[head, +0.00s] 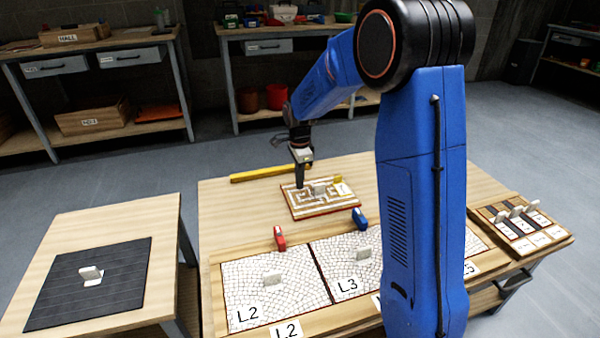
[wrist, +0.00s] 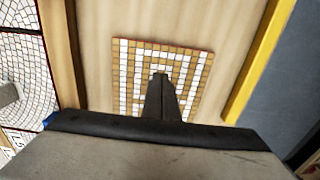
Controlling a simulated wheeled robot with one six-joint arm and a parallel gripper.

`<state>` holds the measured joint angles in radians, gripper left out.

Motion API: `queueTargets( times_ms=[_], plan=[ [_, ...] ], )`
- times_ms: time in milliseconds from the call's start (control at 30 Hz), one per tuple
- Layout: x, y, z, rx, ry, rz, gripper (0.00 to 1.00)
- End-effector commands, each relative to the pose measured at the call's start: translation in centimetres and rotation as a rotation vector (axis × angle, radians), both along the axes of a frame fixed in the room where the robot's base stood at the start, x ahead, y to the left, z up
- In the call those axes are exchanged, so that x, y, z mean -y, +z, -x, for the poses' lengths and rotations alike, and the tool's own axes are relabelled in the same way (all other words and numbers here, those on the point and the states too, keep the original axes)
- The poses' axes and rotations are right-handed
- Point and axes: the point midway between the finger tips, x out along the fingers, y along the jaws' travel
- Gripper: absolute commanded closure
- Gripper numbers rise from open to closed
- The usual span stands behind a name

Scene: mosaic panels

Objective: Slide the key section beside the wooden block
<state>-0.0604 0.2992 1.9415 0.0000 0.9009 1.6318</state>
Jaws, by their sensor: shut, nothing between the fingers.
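The key section appears to be the square brown and white mosaic panel (head: 325,208) with a maze-like pattern. It lies flat on the large wooden table and carries a pale upright grip (head: 319,188). It also shows in the wrist view (wrist: 131,62). My gripper (head: 299,186) points down at the panel's far left part, its fingers together and empty. In the wrist view the shut fingers (wrist: 161,78) overlap the panel's middle. I cannot tell whether they touch it. I cannot pick out a wooden block with certainty.
A yellow bar (head: 270,173) lies beyond the panel. A yellow clamp (head: 337,178), a red clamp (head: 280,239) and a blue clamp (head: 360,219) stand nearby. White mosaic panels (head: 250,283) fill the near frame. My arm hides the table's right part. Bare table lies left of the panel.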

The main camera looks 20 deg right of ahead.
Motion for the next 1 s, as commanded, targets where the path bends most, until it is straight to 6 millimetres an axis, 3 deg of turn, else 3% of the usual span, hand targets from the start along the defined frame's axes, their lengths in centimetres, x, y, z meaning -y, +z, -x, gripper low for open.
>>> queueTargets(
  times_ms=[200, 500, 1000],
  plan=[
    [0.0, -3.9, 0.1, -0.003, 0.000, 0.000, 1.00],
    [3.5, -3.7, 0.0, 0.000, -0.001, 0.000, 1.00],
    [4.2, -3.6, 0.0, 0.000, 0.000, 0.000, 1.00]
  ],
)
